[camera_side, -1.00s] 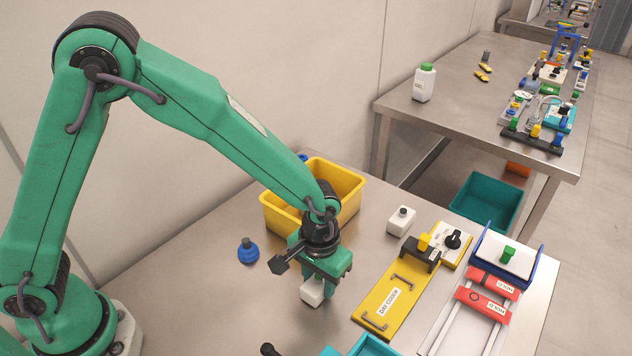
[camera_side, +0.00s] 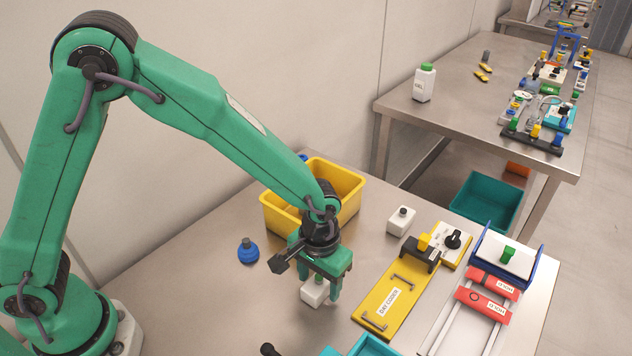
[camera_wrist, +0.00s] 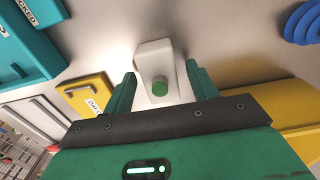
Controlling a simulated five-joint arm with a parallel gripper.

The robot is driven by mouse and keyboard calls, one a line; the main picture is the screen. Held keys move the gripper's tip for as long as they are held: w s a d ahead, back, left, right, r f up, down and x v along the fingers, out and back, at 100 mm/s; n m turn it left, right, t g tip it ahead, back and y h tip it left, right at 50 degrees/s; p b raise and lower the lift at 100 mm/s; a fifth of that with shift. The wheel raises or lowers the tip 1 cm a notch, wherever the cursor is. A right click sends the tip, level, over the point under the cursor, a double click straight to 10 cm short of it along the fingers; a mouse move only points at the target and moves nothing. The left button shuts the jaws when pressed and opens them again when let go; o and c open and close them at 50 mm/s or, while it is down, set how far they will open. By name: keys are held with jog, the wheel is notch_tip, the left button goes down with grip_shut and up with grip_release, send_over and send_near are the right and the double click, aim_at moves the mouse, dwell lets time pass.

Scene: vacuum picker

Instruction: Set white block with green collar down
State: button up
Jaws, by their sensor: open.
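The white block with green collar (camera_side: 314,293) stands on the steel table under my gripper (camera_side: 322,280). In the wrist view the block (camera_wrist: 153,60) shows its white body and a green knob-like top. My gripper (camera_wrist: 160,85) is open there, with one green finger on each side of the green part and a gap visible on both sides. The fingers appear apart from the block. The block's underside is hidden, but it looks upright on the table.
A yellow bin (camera_side: 345,188) stands behind my gripper, and a blue knobbed piece (camera_side: 248,251) lies to the left. A yellow board (camera_side: 385,305) lies to the right, with a white block with a dark knob (camera_side: 401,221) behind it. A teal tray (camera_side: 375,346) is at the front.

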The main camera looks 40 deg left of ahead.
aim_at(316, 276)
notch_tip(316, 276, up, 12)
dwell(0.6)
dwell(0.5)
jog(key=s+a+r+t, duration=0.2)
jog(key=s+a+r, duration=0.2)
jog(key=a+r, duration=0.7)
jog(key=s+a+t, duration=0.3)
jog(key=s+a, duration=0.6)
jog(key=a, duration=0.2)
jog(key=shift+s+a+r+t, duration=0.25)
jog(key=shift+s+t, duration=0.05)
